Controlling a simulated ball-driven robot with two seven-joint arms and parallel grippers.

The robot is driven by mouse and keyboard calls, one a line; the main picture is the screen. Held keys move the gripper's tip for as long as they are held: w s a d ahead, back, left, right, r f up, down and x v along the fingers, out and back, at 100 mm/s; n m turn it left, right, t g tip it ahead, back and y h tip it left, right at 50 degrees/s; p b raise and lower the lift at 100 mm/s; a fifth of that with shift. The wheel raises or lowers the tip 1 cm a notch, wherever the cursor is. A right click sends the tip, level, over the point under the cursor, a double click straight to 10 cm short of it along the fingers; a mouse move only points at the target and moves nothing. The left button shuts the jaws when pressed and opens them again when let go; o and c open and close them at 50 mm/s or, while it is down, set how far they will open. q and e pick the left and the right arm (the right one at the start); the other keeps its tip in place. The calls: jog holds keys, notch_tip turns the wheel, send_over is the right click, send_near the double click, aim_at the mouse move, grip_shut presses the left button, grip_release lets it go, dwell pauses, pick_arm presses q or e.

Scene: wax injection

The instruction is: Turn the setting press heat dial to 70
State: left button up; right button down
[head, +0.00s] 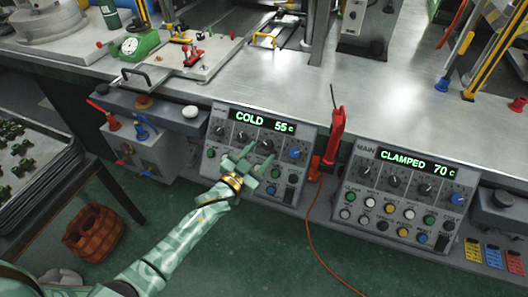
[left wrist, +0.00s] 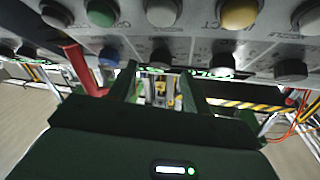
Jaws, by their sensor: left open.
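The left control panel (head: 309,140) has a green display reading "COLD 55 c", with a row of dark dials below it. One dark dial (head: 267,146) sits just above my left gripper (head: 251,161). I cannot read the small labels, so I cannot tell which dial sets heat. My left gripper is open and empty, in front of this panel's middle; I cannot tell if it touches it. It hides part of the lower panel. In the left wrist view, its fingers (left wrist: 157,88) stand apart beneath a row of panel buttons. My right gripper is not in view.
A second panel (head: 405,185) marked "MAIN" reads "CLAMPED 70 c". A red handled tool (head: 331,140) with a red cable stands between the panels. A bench (head: 290,75) lies behind. A woven basket (head: 93,233) stands on the green floor at left.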

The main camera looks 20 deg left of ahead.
aim_at(268, 145)
pick_arm(q)
jog(key=shift+x, duration=1.3)
jog(key=c, duration=1)
jog(key=shift+o, duration=0.2)
jog(key=shift+a+r, duration=0.1)
